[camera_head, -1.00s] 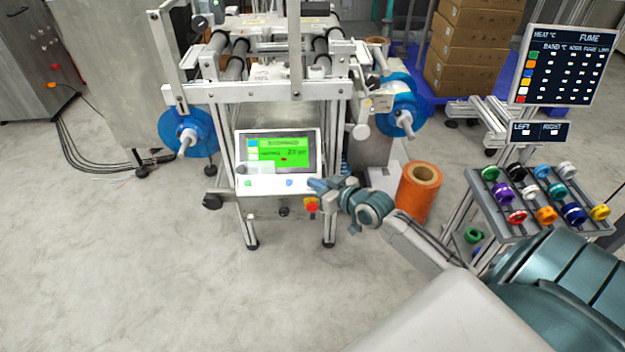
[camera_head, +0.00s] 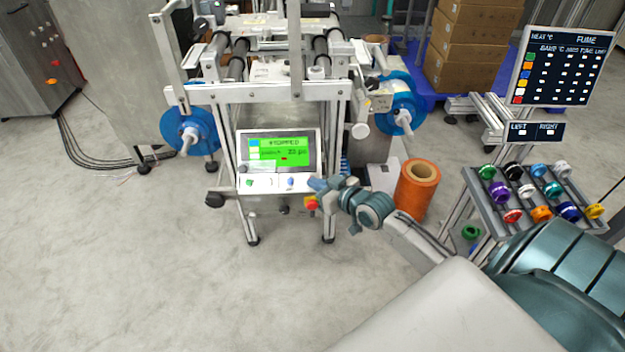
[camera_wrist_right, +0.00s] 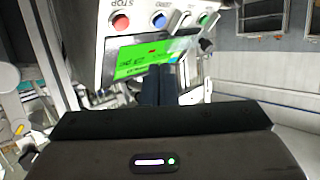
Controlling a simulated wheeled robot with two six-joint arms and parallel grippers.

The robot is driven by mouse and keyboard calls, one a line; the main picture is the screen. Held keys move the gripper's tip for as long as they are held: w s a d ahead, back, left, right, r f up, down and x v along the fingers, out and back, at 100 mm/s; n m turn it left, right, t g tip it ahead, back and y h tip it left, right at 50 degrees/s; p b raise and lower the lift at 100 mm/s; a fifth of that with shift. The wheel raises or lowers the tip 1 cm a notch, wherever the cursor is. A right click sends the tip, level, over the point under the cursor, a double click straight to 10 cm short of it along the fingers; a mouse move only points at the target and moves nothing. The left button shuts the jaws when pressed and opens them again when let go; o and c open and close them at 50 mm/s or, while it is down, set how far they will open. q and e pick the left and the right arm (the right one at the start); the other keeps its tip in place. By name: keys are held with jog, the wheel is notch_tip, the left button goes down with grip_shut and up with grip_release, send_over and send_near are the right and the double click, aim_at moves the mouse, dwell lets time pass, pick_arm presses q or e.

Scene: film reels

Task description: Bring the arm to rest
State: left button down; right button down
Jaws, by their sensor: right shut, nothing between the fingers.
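My right arm comes in from the lower right in the head view. In the right wrist view the closed fingers (camera_wrist_right: 160,72) point at the panel's green screen (camera_wrist_right: 150,57). Contact with the panel cannot be told. The screen (camera_head: 278,150) appears to read STOPPED in the head view. My left gripper is not in view.
The film machine has blue reels at its left (camera_head: 188,132) and right (camera_head: 401,103). An orange roll (camera_head: 416,190) stands right of my gripper. A rack (camera_head: 480,205) of coloured rings and a data board (camera_head: 560,68) are at the right. The floor at front left is clear.

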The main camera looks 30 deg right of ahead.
dwell(0.7)
